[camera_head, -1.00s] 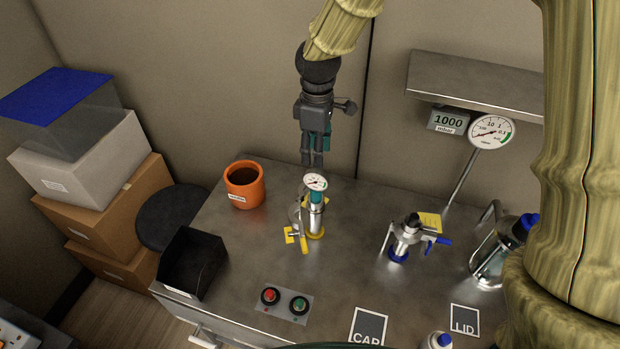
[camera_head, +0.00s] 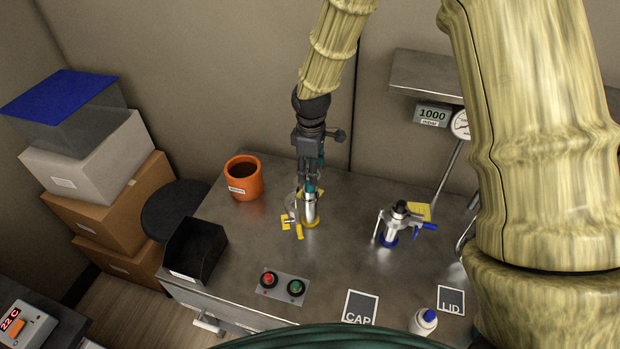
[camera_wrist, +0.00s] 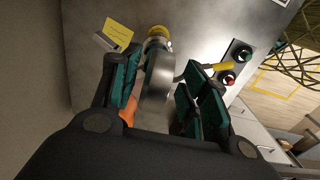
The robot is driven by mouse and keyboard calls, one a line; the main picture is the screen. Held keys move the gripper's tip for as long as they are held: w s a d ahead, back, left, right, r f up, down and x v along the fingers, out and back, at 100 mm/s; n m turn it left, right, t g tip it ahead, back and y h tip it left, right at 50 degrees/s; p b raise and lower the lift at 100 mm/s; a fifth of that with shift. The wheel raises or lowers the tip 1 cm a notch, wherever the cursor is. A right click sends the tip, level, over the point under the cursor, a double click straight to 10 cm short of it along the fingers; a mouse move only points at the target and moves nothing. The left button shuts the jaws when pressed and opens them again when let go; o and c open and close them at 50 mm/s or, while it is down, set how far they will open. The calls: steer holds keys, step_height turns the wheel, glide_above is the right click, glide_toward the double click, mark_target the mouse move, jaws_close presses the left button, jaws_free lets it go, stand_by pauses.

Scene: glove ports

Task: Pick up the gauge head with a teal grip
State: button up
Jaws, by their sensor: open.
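The gauge head with a teal grip (camera_head: 310,189) stands upright on a silver fitting (camera_head: 310,213) with a yellow ring at its base, left of the bench's middle. My gripper (camera_head: 309,179) has come down over its top and hides the dial in the head view. In the wrist view my gripper (camera_wrist: 163,88) is open, with one teal-padded finger on each side. The grey round back of the gauge head (camera_wrist: 157,78) shows between the fingers. I cannot tell whether either pad touches it. The yellow ring (camera_wrist: 157,34) shows beyond it.
An orange mug (camera_head: 243,181) stands left of the gauge head. A clamped fitting with a blue ring (camera_head: 392,226) stands to the right. A black bin (camera_head: 195,250) and a red-and-green button box (camera_head: 282,287) are nearer. A wall shelf (camera_head: 425,75) is at the back right.

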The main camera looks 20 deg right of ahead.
steer(key=shift+w+f, duration=0.5)
steer(key=shift+f, duration=0.25)
steer(key=shift+s+r, duration=0.2)
steer(key=shift+s, duration=0.1)
steer(key=shift+c, duration=0.4)
steer(key=shift+w+f, duration=0.15)
jaws_close()
